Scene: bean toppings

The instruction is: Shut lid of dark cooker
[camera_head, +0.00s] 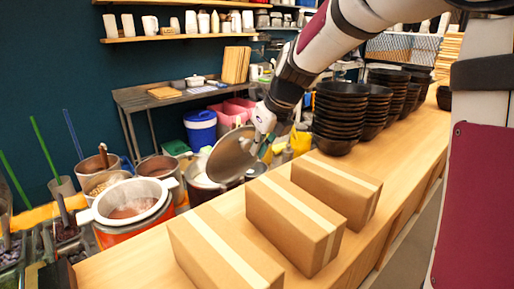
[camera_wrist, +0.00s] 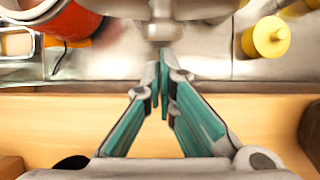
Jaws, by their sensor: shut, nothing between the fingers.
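The dark cooker (camera_head: 200,191) stands behind the boxes at the counter's far edge, with its round grey lid (camera_head: 231,156) tilted up and open. Pale contents show inside the cooker. My gripper (camera_head: 262,148) is on the right, outer side of the raised lid. In the wrist view, the green-padded fingers of my gripper (camera_wrist: 161,82) are shut together and empty. A grey metal knob-like part (camera_wrist: 160,30), apparently on the lid, shows just beyond the fingertips. I cannot tell whether the fingers touch it.
Three cardboard boxes (camera_head: 291,222) stand on the wooden counter (camera_head: 415,150) in front. Stacks of black bowls (camera_head: 341,115) stand to the right. A red-orange cooker (camera_head: 112,238) with a strainer stands at left.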

